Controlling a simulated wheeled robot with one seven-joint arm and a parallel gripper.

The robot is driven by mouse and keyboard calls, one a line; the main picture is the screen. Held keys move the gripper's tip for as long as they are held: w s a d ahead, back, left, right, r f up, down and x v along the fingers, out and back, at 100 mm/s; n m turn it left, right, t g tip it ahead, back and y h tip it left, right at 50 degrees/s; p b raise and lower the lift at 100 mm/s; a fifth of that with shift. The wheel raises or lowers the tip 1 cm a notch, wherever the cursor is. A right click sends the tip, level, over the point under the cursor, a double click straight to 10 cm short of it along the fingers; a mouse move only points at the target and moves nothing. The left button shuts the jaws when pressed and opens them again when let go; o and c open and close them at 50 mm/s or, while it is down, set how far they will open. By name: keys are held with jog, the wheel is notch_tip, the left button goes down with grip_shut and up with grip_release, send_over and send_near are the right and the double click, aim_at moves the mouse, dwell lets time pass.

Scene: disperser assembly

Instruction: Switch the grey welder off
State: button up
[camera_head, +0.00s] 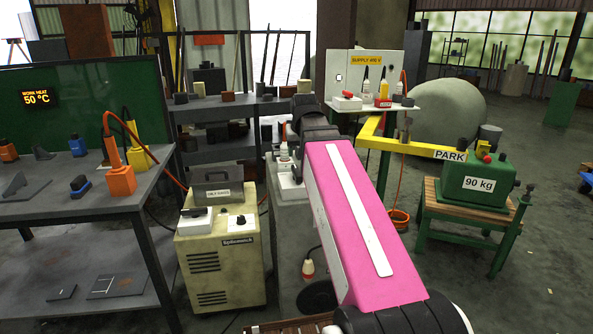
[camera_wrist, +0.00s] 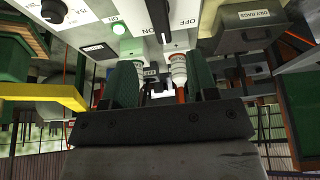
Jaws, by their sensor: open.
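The grey welder (camera_head: 285,228) is a grey cabinet left of my pink arm, partly hidden by it. A white switch panel (camera_head: 291,188) sits on its top. In the wrist view, upside down, a white panel (camera_wrist: 140,35) with ON and OFF marks fills the upper middle. It has a black elongated knob (camera_wrist: 158,18) and a bright green lamp (camera_wrist: 119,28) by the ON mark. My gripper (camera_wrist: 165,82) is open, its green fingers spread just below the panel in the picture and apart from the knob. In the head view its fingertips are hidden.
A cream machine (camera_head: 218,262) with a white knob box stands left of the welder. A workbench (camera_head: 60,222) is at the left. A yellow arm marked PARK (camera_head: 425,149) and a green 90 kg block (camera_head: 478,184) on a stand are at the right.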

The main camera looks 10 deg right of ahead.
aim_at(297, 170)
jog(key=shift+x, duration=5.35)
jog(key=c, duration=0.9)
